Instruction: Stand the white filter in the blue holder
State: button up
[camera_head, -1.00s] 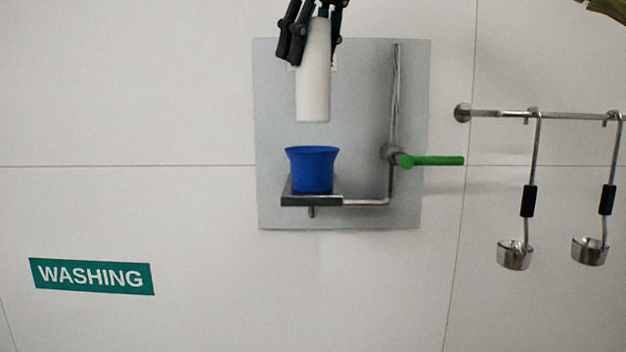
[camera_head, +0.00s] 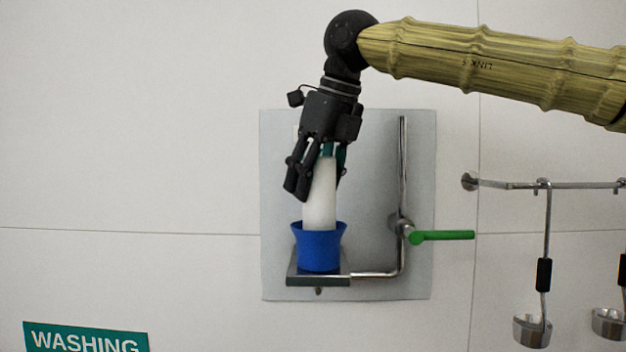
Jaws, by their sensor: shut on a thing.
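The blue holder (camera_head: 319,252) is a flared cup on a small metal shelf. The filter's lower end is at the holder's mouth and its bottom is hidden behind the front rim. I cannot tell how deep it sits or whether it touches the holder's floor.
The metal shelf (camera_head: 318,281) is fixed to a grey wall plate (camera_head: 370,150). A vertical pipe with a green lever (camera_head: 442,235) stands to the right. Ladles (camera_head: 533,330) hang from a rail (camera_head: 510,185) further right. The wall to the left is clear, with a green WASHING sign (camera_head: 86,340) low down.

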jog(key=shift+f, duration=0.35)
jog(key=shift+w+f, duration=0.25)
jog(key=shift+s, duration=0.2)
jog(key=shift+f, duration=0.15)
jog(key=shift+f, duration=0.1)
jog(key=o, duration=1.2)
jog(key=shift+w, duration=0.1)
